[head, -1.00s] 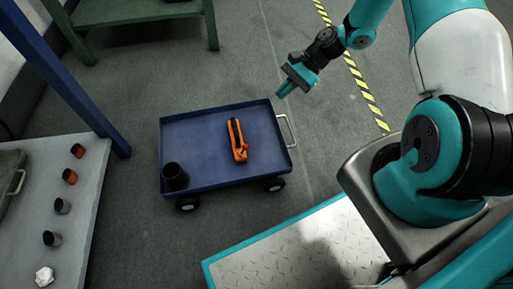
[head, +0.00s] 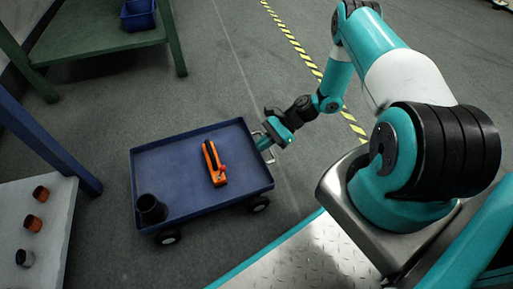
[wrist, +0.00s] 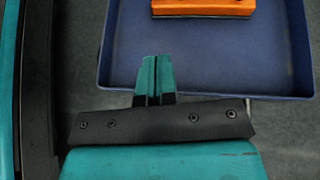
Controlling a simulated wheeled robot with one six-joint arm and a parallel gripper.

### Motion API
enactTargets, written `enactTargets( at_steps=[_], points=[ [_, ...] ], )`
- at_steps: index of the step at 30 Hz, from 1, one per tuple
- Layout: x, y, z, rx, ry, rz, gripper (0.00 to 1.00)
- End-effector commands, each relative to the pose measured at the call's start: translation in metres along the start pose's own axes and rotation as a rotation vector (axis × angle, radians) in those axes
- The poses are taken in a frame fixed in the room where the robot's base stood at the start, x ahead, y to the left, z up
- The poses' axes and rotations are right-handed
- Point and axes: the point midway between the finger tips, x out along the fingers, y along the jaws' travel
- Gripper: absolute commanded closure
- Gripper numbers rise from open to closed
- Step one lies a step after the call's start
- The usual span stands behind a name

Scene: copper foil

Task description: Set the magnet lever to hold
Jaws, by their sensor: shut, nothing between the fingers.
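An orange magnet block (head: 213,163) lies in the blue cart tray (head: 175,160), right of the tray's middle. A small red knob (head: 222,169) sits at its near end and looks like the lever's end; its setting is too small to read. The block's orange edge (wrist: 203,8) shows at the top of the wrist view, cut off by the frame. My gripper (head: 264,143) is shut and empty at the tray's right side, by the cart handle (head: 268,153), apart from the block. Its teal fingers (wrist: 157,78) are together in the wrist view.
A black cup (head: 151,208) stands in the tray's near left corner. A grey table (head: 50,225) with several small orange and grey pieces is at left. A green bench (head: 90,45) with a blue bin (head: 138,14) stands behind. The tray's middle is clear.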

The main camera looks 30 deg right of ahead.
Motion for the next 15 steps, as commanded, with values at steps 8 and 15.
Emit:
enactTargets(
  at_steps=[8, 15],
  points=[
    [0.065, 0.001, -0.006, -0.001, 0.0, 0.005, 1.0],
    [0.095, 0.0, 0.015, -0.003, 0.0, 0.002, 1.0]
  ],
)
